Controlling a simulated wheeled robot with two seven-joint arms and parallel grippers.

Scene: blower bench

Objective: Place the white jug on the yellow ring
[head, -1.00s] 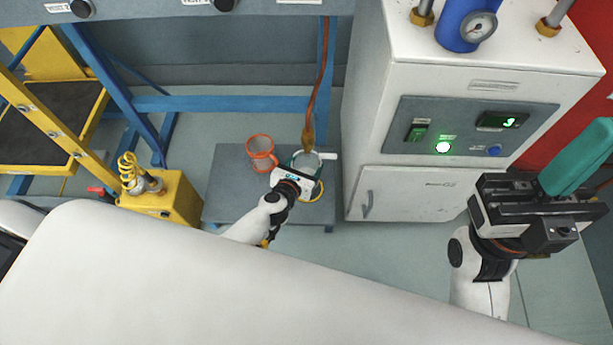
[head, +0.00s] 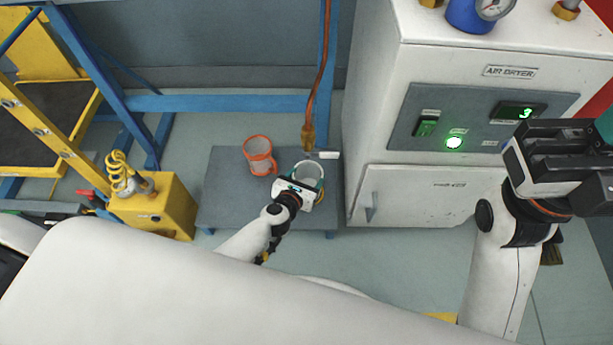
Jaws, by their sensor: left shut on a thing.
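The white jug (head: 309,171) is at the right part of a low grey platform, below a hanging brass nozzle. My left gripper (head: 304,185) is shut on the jug at its near side and hides part of it. A little of the yellow ring (head: 321,216) shows beside the gripper, at the jug's near right. I cannot tell whether the jug's base touches the ring or is above it. My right gripper (head: 553,160) is at the right, in front of the air dryer, far from the jug; its jaw state is unclear.
An orange jug (head: 259,156) stands left of the white jug on the grey platform (head: 225,195). The brass nozzle (head: 308,137) hangs on a hose just behind the white jug. The white air dryer cabinet (head: 420,195) is close on the right. A yellow box (head: 160,208) stands left.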

